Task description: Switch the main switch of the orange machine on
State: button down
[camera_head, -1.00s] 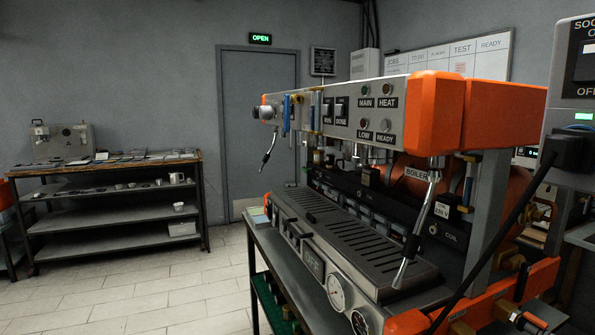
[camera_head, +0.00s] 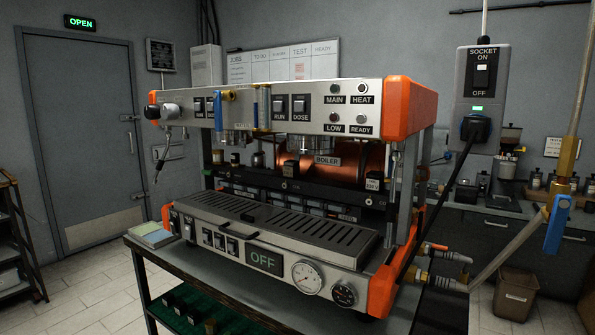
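The orange machine (camera_head: 410,107) is a steel espresso machine with orange end pieces, standing on a bench in the middle of the view. Its upper panel has lamps labelled MAIN (camera_head: 335,88), HEAT, LOW and READY, and rocker switches marked RUN (camera_head: 280,106) and DOSE (camera_head: 301,107). Its lower front has a display (camera_head: 264,259) reading OFF and several small dark rocker switches (camera_head: 220,241) to the left of it. Their labels are too small to read, so I cannot tell which is the main switch. My gripper is not in view.
A wall socket box (camera_head: 482,90) with a switch and a green light is behind right, with a black cable plugged in. A pipe with a blue valve handle (camera_head: 557,224) stands at the right. A bin (camera_head: 515,293) is on the floor. Open floor lies at front left.

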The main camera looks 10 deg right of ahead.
aim_at(172, 222)
jog(key=i+j+u, duration=0.25)
jog(key=i+j, duration=1.3)
jog(key=i, duration=0.05)
